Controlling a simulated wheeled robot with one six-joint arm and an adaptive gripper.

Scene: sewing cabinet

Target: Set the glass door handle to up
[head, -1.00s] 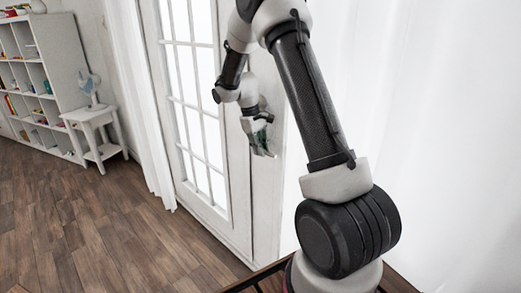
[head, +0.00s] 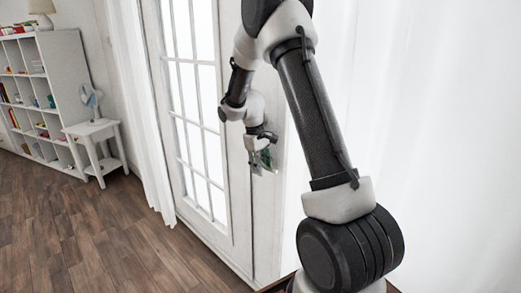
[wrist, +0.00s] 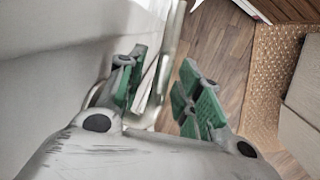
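The white glass door (head: 200,130) with its paned window stands behind my arm in the head view. My gripper (head: 262,161) is at the door's right-hand edge, at about mid height of the door. In the wrist view my gripper (wrist: 163,78) has its two green-padded fingers apart, with a clear gap between them. A narrow pale piece (wrist: 149,82) shows beside the left finger; I cannot tell whether it is the handle or the door's edge. The handle's angle cannot be made out, and in the head view my gripper covers that spot.
White curtains (head: 410,110) hang to the right of the door, and another (head: 140,120) hangs to its left. A small white side table (head: 92,135) with a fan and a shelf unit (head: 45,95) stand at the left. The wooden floor (head: 90,230) before the door is clear.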

